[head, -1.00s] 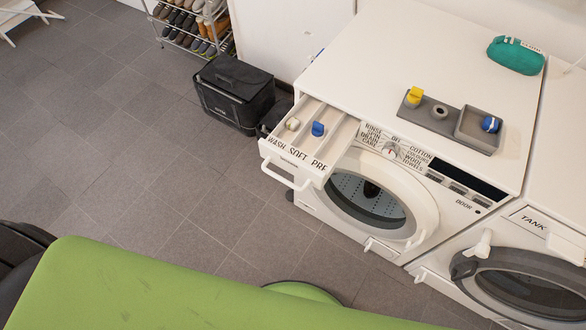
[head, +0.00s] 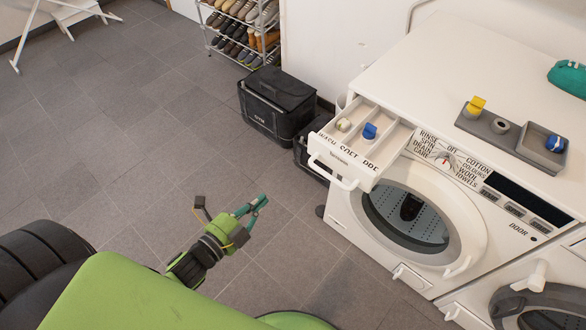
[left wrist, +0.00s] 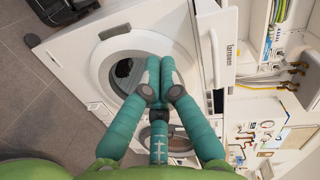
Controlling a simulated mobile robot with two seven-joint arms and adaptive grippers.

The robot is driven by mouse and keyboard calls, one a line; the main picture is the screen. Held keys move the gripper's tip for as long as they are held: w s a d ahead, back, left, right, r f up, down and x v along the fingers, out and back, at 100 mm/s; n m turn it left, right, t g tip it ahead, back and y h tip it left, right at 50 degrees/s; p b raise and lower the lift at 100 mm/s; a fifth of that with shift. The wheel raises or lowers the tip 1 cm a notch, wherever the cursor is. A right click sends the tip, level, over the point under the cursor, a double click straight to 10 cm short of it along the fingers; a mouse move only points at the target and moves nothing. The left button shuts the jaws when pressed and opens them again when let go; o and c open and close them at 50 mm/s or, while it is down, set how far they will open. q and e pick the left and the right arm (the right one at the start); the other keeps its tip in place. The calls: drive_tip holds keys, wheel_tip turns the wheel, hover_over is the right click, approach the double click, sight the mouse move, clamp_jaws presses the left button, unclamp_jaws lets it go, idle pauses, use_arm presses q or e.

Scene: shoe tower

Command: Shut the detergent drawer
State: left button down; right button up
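The detergent drawer (head: 352,160) of the white washing machine (head: 463,80) is pulled out, with a white bar handle (head: 333,172) on its front. A white cap (head: 344,125) and a blue cap (head: 370,131) are in its compartments. The drawer front also shows in the left wrist view (left wrist: 230,54), right of the fingers. My left gripper (head: 256,205) is left of and apart from the drawer, over the floor in the head view. Its teal fingers are close together, with nothing seen between them. My right gripper is not in view.
The round washer door (head: 410,215) is shut below the drawer. A grey tray (head: 512,138) with yellow and blue knobs sits on the machine top. Black boxes (head: 277,105) stand behind the drawer, near a shoe rack (head: 240,30).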

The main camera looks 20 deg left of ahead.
sight(309, 149)
use_arm(q)
wheel_tip(309, 149, up, 6)
drive_tip(key=d+m+t+h, duration=0.1)
drive_tip(key=d+m+h, duration=0.1)
drive_tip(key=m, duration=0.1)
drive_tip(key=x, duration=0.4)
drive_tip(key=p+x, duration=0.1)
drive_tip(key=x, duration=0.8)
drive_tip(key=shift+w+a+f, duration=0.3)
drive_tip(key=shift+f, duration=0.05)
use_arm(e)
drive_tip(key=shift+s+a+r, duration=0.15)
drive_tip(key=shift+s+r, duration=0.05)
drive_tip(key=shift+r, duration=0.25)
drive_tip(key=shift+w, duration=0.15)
